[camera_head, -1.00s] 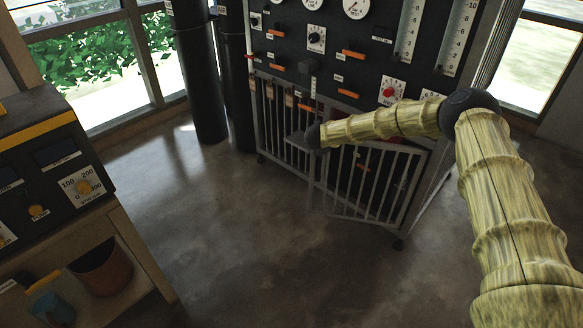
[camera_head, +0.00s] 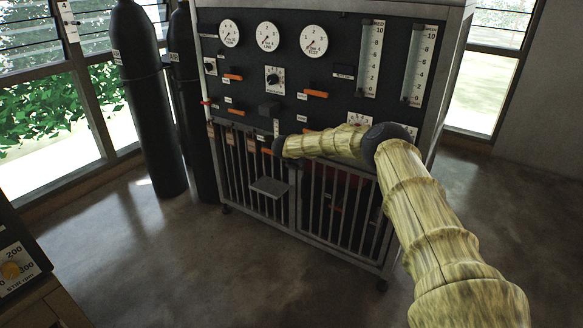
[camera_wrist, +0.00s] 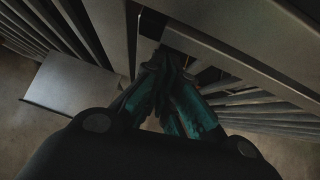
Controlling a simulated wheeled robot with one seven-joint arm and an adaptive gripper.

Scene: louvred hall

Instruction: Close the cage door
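The cage door (camera_head: 346,243) is a grey barred panel at the lower right front of the black instrument cabinet. In the head view it looks about in line with the fixed-looking barred section (camera_head: 237,172) to its left; any small gap cannot be judged. A small grey plate (camera_head: 270,188) juts out near the middle of the bars. My gripper (camera_wrist: 167,62) has its teal and dark fingers together in the wrist view, tips at the grey frame bars (camera_wrist: 210,50). Nothing is seen gripped; contact is unclear. In the head view my wrist hides the fingers and part of the door's top.
The cabinet (camera_head: 345,75) carries gauges, orange levers and tube scales. Two dark cylinders (camera_head: 143,110) stand at its left. A bench with a dial box (camera_head: 17,262) is at the lower left. The floor (camera_head: 190,270) in front is clear.

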